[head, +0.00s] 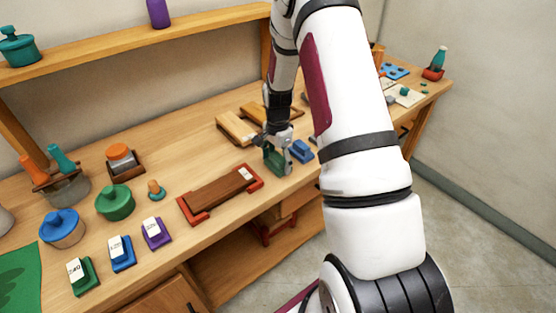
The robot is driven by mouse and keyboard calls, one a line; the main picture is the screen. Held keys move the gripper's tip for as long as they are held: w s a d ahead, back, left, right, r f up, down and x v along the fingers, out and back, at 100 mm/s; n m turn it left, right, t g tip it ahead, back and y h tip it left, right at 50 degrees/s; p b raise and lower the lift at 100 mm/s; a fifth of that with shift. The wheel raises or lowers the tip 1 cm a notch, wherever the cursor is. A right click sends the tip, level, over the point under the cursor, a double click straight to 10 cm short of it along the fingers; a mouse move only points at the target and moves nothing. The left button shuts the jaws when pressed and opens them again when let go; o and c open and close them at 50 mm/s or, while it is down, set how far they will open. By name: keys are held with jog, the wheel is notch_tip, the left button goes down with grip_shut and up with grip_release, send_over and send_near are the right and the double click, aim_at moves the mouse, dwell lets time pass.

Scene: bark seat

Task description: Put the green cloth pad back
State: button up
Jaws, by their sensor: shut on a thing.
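My gripper (277,146) is over the middle of the bench, to the left of my arm in the head view. It is shut on a green pad (279,163), which sits low between the fingers, close to the bench top. The fingers partly cover the pad, and I cannot tell whether it touches the bench. A blue block (301,150) is just right of it. A brown plank (219,192) in a red holder (256,180) lies in front of it to the left.
Labelled green (84,281), blue (123,262) and purple (157,239) blocks line the front left. Lidded pots (115,203) stand behind them. Light wooden blocks (235,128) lie behind my gripper. My arm hides part of the bench's right side. A shelf (130,43) runs along the back.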

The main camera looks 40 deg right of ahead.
jog(key=shift+f, duration=0.15)
jog(key=o, duration=1.1)
